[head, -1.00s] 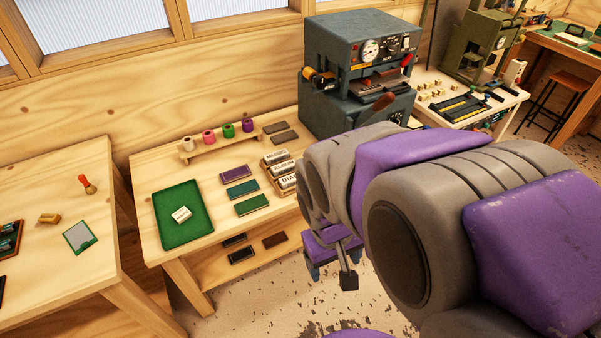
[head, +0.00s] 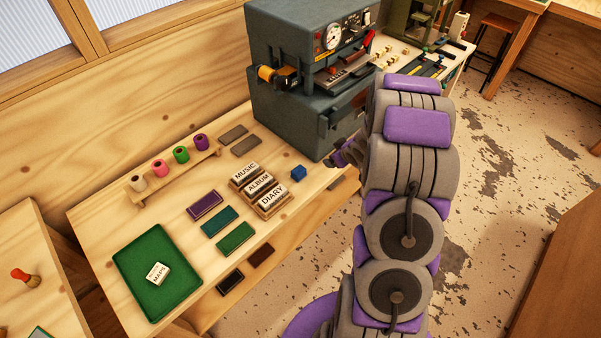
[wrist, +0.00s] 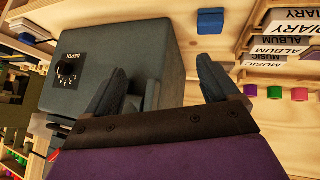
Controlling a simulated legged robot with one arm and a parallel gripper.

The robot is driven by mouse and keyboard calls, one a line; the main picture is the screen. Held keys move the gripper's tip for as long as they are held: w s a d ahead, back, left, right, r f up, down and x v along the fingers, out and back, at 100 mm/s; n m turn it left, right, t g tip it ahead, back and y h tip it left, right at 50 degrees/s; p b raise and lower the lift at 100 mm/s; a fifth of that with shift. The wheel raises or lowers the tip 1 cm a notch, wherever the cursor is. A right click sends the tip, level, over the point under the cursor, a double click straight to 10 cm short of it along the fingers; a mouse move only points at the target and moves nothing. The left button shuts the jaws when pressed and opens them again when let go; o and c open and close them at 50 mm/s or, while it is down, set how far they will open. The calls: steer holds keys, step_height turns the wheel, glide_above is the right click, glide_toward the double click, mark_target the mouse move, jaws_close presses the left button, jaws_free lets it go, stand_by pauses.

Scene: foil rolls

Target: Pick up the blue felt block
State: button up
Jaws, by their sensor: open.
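The blue felt block (head: 298,172) sits on the wooden table, right of the labelled stacks and in front of the grey machine. In the wrist view the blue block (wrist: 211,21) is near the top, beyond my fingers and apart from them. My gripper (wrist: 165,80) is open with nothing between its two dark fingers. In the head view my gripper (head: 343,152) shows only partly, at the table's right edge, to the right of the block; my arm hides some of it.
The grey machine (head: 296,105) stands behind the block. Stacks labelled MUSIC, ALBUM and DIARY (head: 262,190) are just left of it. A green tray (head: 187,257) with a white block (head: 158,273) lies further left. A spool rack (head: 148,187) stands by the wall.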

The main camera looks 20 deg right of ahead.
step_height(320, 180, down, 5)
steer(key=t+y, duration=0.1)
steer(key=y, duration=0.1)
steer(key=t+y, duration=0.4)
glide_toward(300, 171)
steer(key=shift+n, duration=0.3)
steer(key=x, duration=0.3)
steer(key=b+x, duration=0.1)
steer(key=x, duration=0.2)
steer(key=shift+w+d+f, duration=0.15)
steer(key=shift+d, duration=0.05)
steer(key=shift+w+f+b, duration=0.25)
steer(key=shift+w+b, duration=0.05)
steer(key=shift+w, duration=0.35)
steer(key=x, duration=0.2)
steer(key=a+b+x, duration=0.1)
steer(key=x, duration=0.2)
steer(key=shift+s, duration=0.1)
steer(key=shift+d, duration=0.15)
steer(key=c, duration=1.1)
